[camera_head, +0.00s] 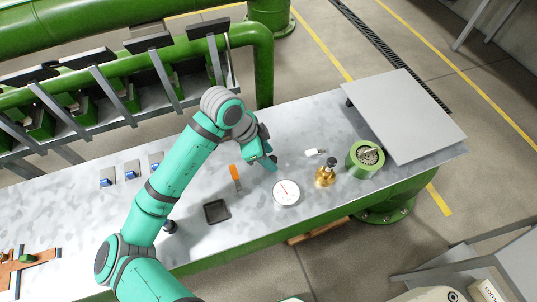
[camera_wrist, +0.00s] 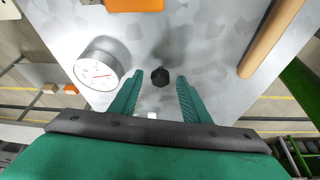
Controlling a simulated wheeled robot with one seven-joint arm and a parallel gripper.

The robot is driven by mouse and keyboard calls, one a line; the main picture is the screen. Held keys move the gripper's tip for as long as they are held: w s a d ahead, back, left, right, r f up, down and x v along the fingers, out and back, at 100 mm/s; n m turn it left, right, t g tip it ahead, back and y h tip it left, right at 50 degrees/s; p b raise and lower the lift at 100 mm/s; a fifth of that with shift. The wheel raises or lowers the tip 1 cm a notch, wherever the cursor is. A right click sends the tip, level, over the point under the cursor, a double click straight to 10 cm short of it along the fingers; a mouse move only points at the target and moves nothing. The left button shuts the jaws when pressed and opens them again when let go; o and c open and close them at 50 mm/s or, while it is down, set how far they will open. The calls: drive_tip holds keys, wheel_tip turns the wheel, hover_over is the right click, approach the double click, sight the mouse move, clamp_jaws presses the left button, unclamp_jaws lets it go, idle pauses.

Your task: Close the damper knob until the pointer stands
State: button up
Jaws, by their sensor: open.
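A round white gauge (camera_head: 286,193) with a red pointer sits on the bench, right of my gripper in the head view. It also shows at the left of the wrist view (camera_wrist: 100,65), with its pointer roughly level across the dial. A small black knob (camera_wrist: 160,76) appears between my fingertips in the wrist view, with a gap on both sides. In the head view a brass fitting (camera_head: 325,175) with a black top stands right of the gauge; I cannot tell if that top is the same knob. My gripper (camera_head: 268,160) is open and empty above the bench (camera_wrist: 160,78).
A green cylinder (camera_head: 366,160) and a grey panel (camera_head: 405,115) stand at the right. A wooden bar (camera_wrist: 270,35) shows at upper right in the wrist view.

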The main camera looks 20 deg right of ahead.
drive_tip(key=shift+f, duration=0.1)
drive_tip(key=c, duration=1)
drive_tip(key=shift+c, duration=0.2)
drive_tip(key=shift+n, duration=0.3)
drive_tip(key=n, duration=0.1)
drive_tip(key=n+t, duration=0.1)
drive_tip(key=n, duration=0.1)
drive_tip(key=n+t, duration=0.1)
drive_tip(key=shift+s, duration=0.25)
drive_tip(key=n+t, duration=0.1)
drive_tip(key=n, duration=0.2)
drive_tip(key=n+t+y, duration=0.1)
drive_tip(key=n, duration=0.2)
drive_tip(key=shift+s+d, duration=0.2)
drive_tip(key=o, duration=1)
